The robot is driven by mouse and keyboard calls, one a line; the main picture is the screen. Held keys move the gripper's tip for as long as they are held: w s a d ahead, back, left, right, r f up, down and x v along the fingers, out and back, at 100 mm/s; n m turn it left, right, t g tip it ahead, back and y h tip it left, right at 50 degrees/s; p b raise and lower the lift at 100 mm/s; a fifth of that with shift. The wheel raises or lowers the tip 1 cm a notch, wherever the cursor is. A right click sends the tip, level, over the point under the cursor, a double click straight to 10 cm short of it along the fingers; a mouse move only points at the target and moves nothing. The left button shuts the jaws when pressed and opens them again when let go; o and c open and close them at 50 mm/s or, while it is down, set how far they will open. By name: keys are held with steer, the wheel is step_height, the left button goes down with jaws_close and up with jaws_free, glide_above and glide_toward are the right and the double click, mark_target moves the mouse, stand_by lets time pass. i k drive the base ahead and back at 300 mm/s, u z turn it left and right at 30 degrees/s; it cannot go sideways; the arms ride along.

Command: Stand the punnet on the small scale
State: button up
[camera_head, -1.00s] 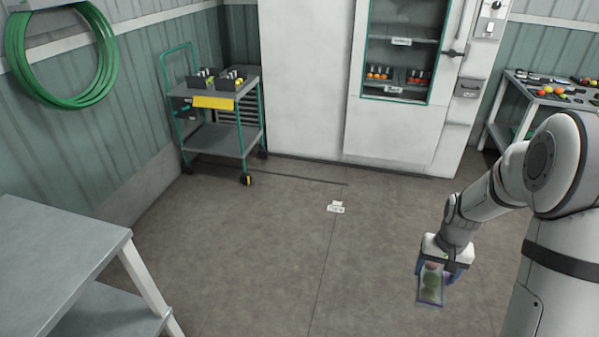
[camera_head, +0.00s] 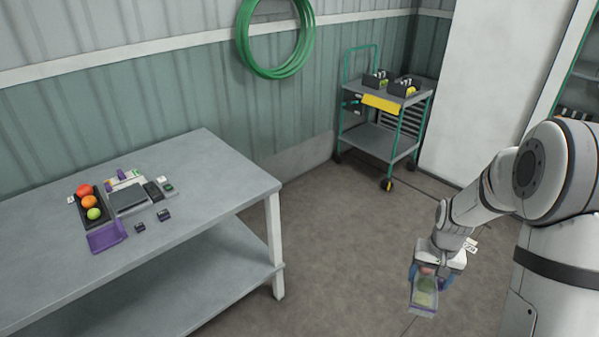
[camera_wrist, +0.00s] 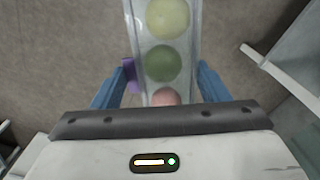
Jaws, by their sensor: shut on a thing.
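My gripper (camera_head: 436,277) is shut on a clear punnet (camera_head: 424,297) and holds it in the air over the floor, to the right of the table. In the wrist view the punnet (camera_wrist: 142,20) lies between the blue fingers (camera_wrist: 164,82); a pale yellow-green, a green and a pink tomato show in it. A small scale (camera_head: 128,200) with a grey plate lies on the table at the left, apart from the punnet.
The grey table (camera_head: 200,185) has a lower shelf. A dark tray (camera_head: 84,222) with red, orange and green tomatoes, a purple piece (camera_head: 107,236) and several small dark blocks lie round the scale. A green cart (camera_head: 382,140) stands at the back.

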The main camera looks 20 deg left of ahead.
mark_target(129, 195)
steer(key=u, duration=0.1)
steer(key=i, duration=0.2)
steer(key=u, duration=2.4)
steer(key=i, duration=0.15)
steer(key=z, duration=0.15)
